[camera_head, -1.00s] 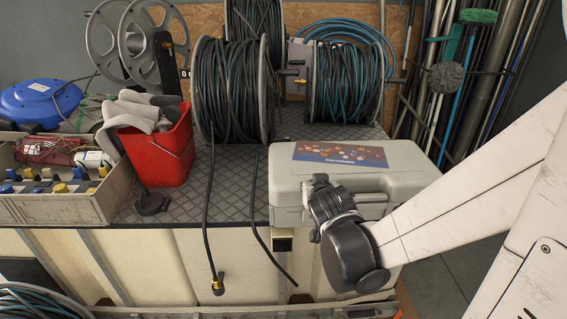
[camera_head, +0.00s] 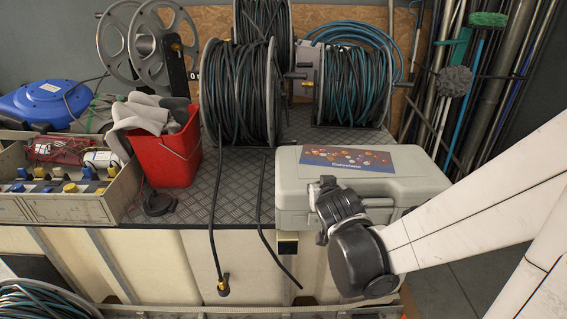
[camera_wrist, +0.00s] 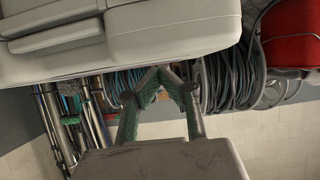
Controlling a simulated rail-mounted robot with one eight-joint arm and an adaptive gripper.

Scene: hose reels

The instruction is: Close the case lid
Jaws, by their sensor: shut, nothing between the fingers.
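The grey case (camera_head: 295,213) lies at the front right edge of the table. Its lid (camera_head: 390,182), with a blue and orange label, looks down flat on the base, though my gripper and wrist hide part of the front. My gripper (camera_head: 326,184) is at the front face of the case, and the picture does not settle whether it touches. In the wrist view the case (camera_wrist: 170,25) fills the top. My gripper (camera_wrist: 161,70) shows there with its green-padded fingers drawn together at the tips and empty.
Hose reels (camera_head: 240,95) stand behind the case. A red bucket (camera_head: 165,158) with grey cloth and a parts tray (camera_head: 75,208) stand left. Two loose hose ends hang over the front edge. Poles (camera_head: 480,100) lean at the back right.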

